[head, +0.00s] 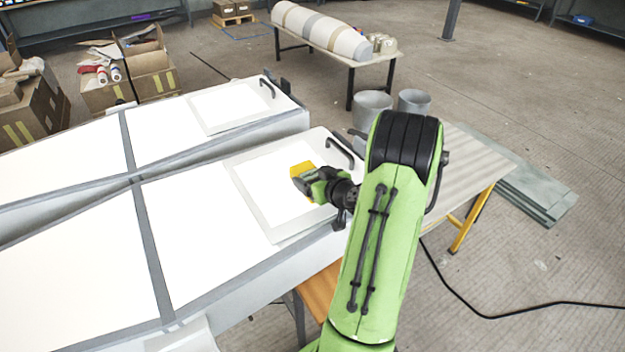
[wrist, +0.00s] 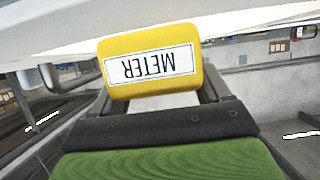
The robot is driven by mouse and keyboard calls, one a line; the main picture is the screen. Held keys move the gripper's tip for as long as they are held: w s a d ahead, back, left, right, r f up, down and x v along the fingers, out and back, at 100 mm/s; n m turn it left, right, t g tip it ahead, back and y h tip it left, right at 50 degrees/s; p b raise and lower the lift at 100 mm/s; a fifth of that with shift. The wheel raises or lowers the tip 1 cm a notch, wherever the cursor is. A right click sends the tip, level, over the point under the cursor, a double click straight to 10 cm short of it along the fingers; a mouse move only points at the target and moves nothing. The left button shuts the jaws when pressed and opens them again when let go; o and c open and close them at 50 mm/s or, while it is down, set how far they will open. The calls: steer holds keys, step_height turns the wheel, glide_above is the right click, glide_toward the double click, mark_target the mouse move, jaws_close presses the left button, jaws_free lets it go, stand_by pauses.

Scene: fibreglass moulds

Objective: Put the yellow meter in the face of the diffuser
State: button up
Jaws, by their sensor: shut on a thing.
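The yellow meter (head: 302,169) is in my gripper, in front of a white panel with a grey frame. In the wrist view the yellow meter (wrist: 150,84) shows a white label reading METER, upside down, between the two dark fingers. My gripper (head: 310,178) is shut on it; the gripper also shows in the wrist view (wrist: 155,100). The white panel face (head: 262,188), which may be the diffuser, lies behind and around the meter in the head view. I cannot tell whether the meter touches it.
A dark handle (head: 340,152) stands at the panel's right edge, close to my gripper. A second similar panel (head: 235,107) lies further back. Grey buckets (head: 372,108) stand behind my arm. Cardboard boxes (head: 150,78) are at the back left. Large white mould surfaces (head: 70,240) fill the left.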

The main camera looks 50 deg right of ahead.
steer(key=shift+f, duration=0.1)
steer(key=o, duration=1.1)
